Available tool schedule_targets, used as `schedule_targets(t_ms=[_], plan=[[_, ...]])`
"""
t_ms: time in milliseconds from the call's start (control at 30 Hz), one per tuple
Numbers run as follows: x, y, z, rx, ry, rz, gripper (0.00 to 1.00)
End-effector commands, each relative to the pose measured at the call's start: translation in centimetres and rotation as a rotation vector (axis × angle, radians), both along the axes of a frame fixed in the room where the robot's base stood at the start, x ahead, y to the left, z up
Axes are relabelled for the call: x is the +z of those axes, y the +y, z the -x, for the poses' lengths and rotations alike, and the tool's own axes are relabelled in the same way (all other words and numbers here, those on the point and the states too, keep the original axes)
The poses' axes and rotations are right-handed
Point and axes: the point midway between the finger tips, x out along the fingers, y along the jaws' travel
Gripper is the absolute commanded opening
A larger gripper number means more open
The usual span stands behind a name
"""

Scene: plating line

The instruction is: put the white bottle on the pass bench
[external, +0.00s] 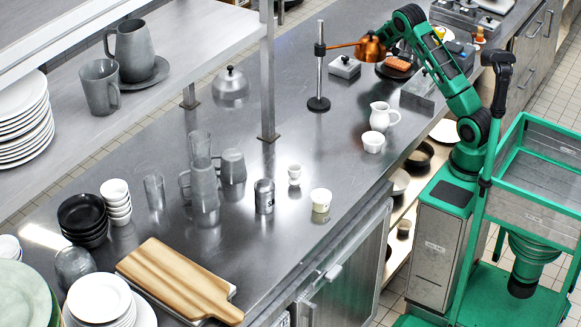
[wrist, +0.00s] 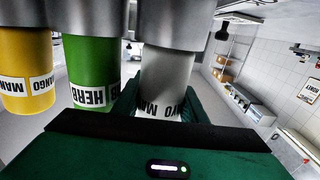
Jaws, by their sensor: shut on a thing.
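The white bottle (wrist: 167,72), greyish in the shade, stands at the centre of the wrist view with a partly visible black-lettered label. My gripper (wrist: 158,103) is shut on it, with green fingers at its sides. A green bottle with a HERB label (wrist: 90,72) and a yellow bottle with a MANGO label (wrist: 27,70) are close beside it. In the external view my arm reaches over the far part of a long steel bench (external: 300,135). My gripper and the white bottle cannot be made out clearly there. I cannot tell whether the bottle is lifted.
Grey cups, black bowls (external: 82,215) and a wooden board (external: 180,280) occupy the near part. The middle has bare room.

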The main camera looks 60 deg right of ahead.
Motion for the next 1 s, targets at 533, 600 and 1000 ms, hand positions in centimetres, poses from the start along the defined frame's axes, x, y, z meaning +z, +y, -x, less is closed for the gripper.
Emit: schedule_targets(t_ms=[533, 600, 1000], plan=[[-0.4, 0.0, 0.0, 0.000, 0.000, 0.000, 0.60], [-0.4, 0.0, 0.0, 0.000, 0.001, -0.001, 0.60], [3.6, 0.0, 0.0, 0.000, -0.004, 0.002, 0.60]])
